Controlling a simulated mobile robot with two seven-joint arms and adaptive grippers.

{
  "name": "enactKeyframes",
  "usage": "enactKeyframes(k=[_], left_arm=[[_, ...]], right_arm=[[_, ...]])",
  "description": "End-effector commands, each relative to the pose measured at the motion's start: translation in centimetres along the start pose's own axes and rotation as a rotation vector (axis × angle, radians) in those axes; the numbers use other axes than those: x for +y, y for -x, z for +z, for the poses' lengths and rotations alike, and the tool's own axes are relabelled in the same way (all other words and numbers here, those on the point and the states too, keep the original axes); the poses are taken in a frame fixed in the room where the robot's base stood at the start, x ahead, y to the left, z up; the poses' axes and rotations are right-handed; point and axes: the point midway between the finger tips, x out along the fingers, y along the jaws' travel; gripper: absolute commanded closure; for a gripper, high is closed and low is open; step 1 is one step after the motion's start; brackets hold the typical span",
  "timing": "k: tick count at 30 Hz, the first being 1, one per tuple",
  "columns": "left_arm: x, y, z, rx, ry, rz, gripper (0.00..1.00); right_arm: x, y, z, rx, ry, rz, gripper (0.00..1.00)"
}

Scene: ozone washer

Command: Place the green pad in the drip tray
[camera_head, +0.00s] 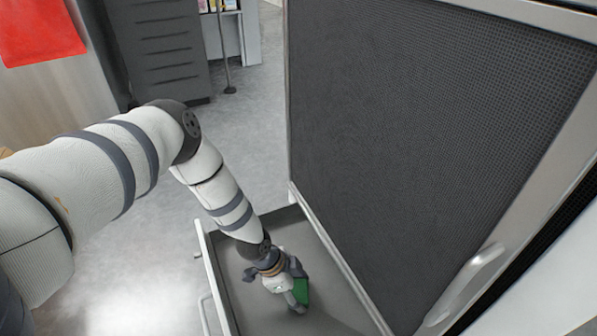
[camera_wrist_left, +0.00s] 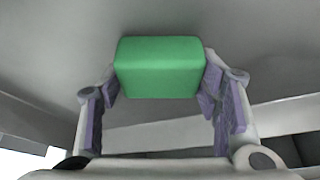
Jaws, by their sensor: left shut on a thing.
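The green pad (camera_head: 302,291) is in my left gripper (camera_head: 297,293), which is shut on it. In the left wrist view the pad (camera_wrist_left: 160,67) is a rounded green block between the two purple-lined fingers of my left gripper (camera_wrist_left: 160,85). The grey drip tray (camera_head: 322,262) lies below the dark mesh panel at the bottom of the head view. The gripper and pad are over the tray, inside its rim as seen from above. I cannot tell whether the pad touches the tray floor. My right gripper is not in view.
A large dark mesh panel (camera_head: 420,130) in a metal frame rises along the tray's right side, with a handle (camera_head: 476,270) low on it. A dark cabinet (camera_head: 158,45) stands at the back left. Open grey floor (camera_head: 245,135) lies between them. A red item (camera_head: 38,30) is at upper left.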

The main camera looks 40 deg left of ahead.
Motion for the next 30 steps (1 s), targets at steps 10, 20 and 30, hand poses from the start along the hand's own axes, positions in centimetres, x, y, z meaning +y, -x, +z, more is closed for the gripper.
enactKeyframes(k=[10,20,30], left_arm=[[0.0,-0.2,0.1,0.000,0.000,0.000,0.22],[-0.2,4.1,-0.5,0.005,-0.001,-0.005,0.22],[-0.1,11.6,-0.3,0.003,0.000,-0.002,0.22]], right_arm=[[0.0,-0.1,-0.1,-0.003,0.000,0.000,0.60],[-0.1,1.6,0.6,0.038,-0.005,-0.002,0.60],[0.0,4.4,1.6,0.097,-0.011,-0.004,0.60]])
